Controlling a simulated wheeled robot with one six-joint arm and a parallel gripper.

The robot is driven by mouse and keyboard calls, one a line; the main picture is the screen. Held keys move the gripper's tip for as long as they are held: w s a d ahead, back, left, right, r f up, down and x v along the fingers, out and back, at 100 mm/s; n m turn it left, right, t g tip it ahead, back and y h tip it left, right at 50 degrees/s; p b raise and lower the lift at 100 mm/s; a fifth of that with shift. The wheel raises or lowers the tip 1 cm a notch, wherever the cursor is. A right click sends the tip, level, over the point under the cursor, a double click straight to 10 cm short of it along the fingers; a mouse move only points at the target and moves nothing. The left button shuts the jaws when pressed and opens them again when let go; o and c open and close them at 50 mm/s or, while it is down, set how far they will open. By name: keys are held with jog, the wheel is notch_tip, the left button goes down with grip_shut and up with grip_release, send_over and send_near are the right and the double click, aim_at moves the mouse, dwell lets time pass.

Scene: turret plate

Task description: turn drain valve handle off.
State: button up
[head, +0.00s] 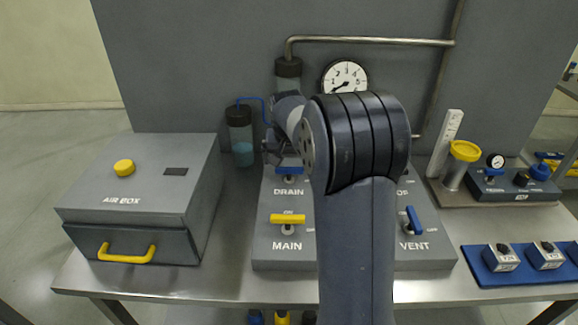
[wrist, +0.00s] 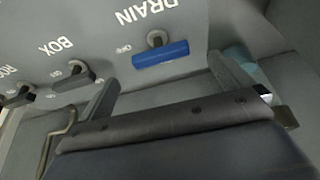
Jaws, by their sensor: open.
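The drain valve handle is a short blue bar (wrist: 160,54) on a pale stem in the wrist view. It lies crosswise beside the upside-down DRAIN label, with an OFF mark to its left. In the head view the blue handle (head: 289,172) shows just above the DRAIN label, partly covered by my arm. My gripper (wrist: 163,70) is open and empty, its two fingers on either side of the handle's near side in the wrist view. I cannot tell whether they touch it. In the head view my gripper (head: 272,150) is over the back left of the panel, largely hidden by my wrist.
The yellow MAIN handle (head: 288,219) and blue VENT handle (head: 413,220) stand on the same panel. Dark BOX (wrist: 79,74) and neighbouring handles are close by. A bottle (head: 240,138), pipe (head: 365,41) and gauge (head: 344,78) stand behind; the air box (head: 138,185) is left.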

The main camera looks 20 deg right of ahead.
aim_at(289, 169)
jog(key=v, duration=0.6)
jog(key=p+x, duration=0.1)
jog(key=x, duration=1)
jog(key=shift+s+r+n, duration=0.1)
jog(key=shift+r+n, duration=0.05)
jog(key=shift+n, duration=0.35)
jog(key=shift+m, duration=0.3)
